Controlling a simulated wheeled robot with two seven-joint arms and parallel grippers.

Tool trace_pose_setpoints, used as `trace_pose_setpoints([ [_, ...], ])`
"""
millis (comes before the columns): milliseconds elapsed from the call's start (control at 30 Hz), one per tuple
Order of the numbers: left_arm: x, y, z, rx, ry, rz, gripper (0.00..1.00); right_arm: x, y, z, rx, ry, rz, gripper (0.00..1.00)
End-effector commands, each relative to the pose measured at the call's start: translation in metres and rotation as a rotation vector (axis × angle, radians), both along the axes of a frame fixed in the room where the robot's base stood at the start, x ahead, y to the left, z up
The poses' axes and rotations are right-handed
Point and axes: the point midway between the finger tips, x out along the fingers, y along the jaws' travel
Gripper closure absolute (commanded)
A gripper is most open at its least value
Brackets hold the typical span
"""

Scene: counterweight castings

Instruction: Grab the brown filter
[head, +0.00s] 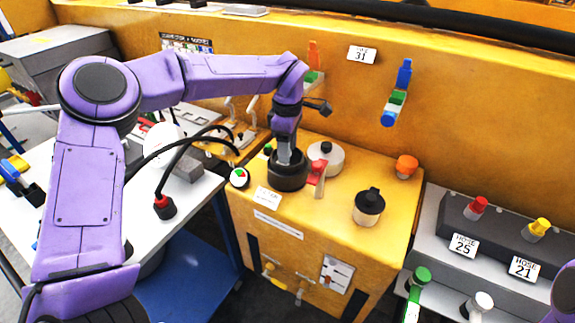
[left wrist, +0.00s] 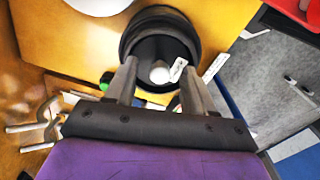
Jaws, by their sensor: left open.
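My left gripper (head: 287,156) points down over a dark round cup-like fitting (head: 287,178) on the yellow housing. In the left wrist view my left gripper (left wrist: 159,70) is open, its fingers on either side of a small white knob (left wrist: 160,73) inside the dark fitting (left wrist: 160,25). I cannot tell whether the fingers touch it. A canister (head: 369,208) with a black top and pale tan body stands to the right, apart from the gripper. No plainly brown filter shows; I cannot tell which of these is it. My right gripper is out of view.
The yellow housing (head: 310,235) also carries a pale round cap (head: 326,158), a red lever (head: 317,174) and an orange knob (head: 406,166). A white table (head: 85,205) stands left; a hose block (head: 500,235) stands right. A yellow wall rises behind.

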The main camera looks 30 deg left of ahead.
Motion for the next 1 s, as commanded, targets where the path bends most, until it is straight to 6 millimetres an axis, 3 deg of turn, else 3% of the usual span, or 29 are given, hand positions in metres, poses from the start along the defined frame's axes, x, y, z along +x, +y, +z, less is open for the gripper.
trace_pose_setpoints([
  [167, 0.0, 0.0, 0.0, 0.0, -0.001, 0.0, 0.46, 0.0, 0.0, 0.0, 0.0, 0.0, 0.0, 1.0],
  [333, 0.0, 0.0, 0.0, 0.0, -0.001, 0.0, 1.0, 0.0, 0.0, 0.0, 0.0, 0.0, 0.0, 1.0],
  [700, 0.001, 0.0, 0.006, 0.0, -0.005, 0.001, 1.0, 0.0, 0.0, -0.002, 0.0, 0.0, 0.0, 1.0],
  [1000, 0.001, 0.0, 0.074, 0.001, -0.006, 0.002, 1.0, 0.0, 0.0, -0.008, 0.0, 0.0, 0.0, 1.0],
])
